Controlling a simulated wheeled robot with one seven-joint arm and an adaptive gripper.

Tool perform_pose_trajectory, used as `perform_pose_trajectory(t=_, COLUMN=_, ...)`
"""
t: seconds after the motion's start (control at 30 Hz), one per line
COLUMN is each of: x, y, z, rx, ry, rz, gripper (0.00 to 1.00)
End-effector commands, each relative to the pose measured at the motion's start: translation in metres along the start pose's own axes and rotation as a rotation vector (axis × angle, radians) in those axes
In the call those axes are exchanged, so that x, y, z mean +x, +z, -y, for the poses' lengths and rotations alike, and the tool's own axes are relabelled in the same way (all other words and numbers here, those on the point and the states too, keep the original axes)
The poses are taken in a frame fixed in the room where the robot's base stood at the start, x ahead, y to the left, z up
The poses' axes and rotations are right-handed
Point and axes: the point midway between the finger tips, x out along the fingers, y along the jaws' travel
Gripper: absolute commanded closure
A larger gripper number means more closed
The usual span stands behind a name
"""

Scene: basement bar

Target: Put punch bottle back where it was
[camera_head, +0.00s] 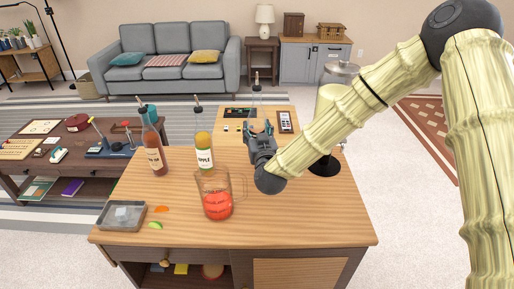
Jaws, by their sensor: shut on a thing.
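My gripper (258,130) is over the right half of the wooden bar counter (300,210). It is shut on a clear bottle (256,98) with a dark pour spout, which stands up above the fingers. The bottle's lower part and any label are hidden behind the gripper. A reddish-brown bottle (153,150) with a label too small to read stands upright at the counter's left back. A yellow-green bottle labelled apple (204,145) stands to its right. A glass pitcher (216,195) with red liquid stands in front of the apple bottle.
A tall dispenser (329,125) stands at the right back, partly behind my arm. A remote (285,121) lies at the back. The counter's right front is clear.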

Motion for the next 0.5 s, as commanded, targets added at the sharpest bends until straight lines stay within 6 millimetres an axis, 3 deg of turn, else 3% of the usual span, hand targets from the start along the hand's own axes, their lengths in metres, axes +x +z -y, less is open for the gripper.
perform_pose_trajectory(t=0.5, x=0.000, y=0.030, z=0.000, rx=0.001, ry=0.001, rz=0.001, gripper=0.98)
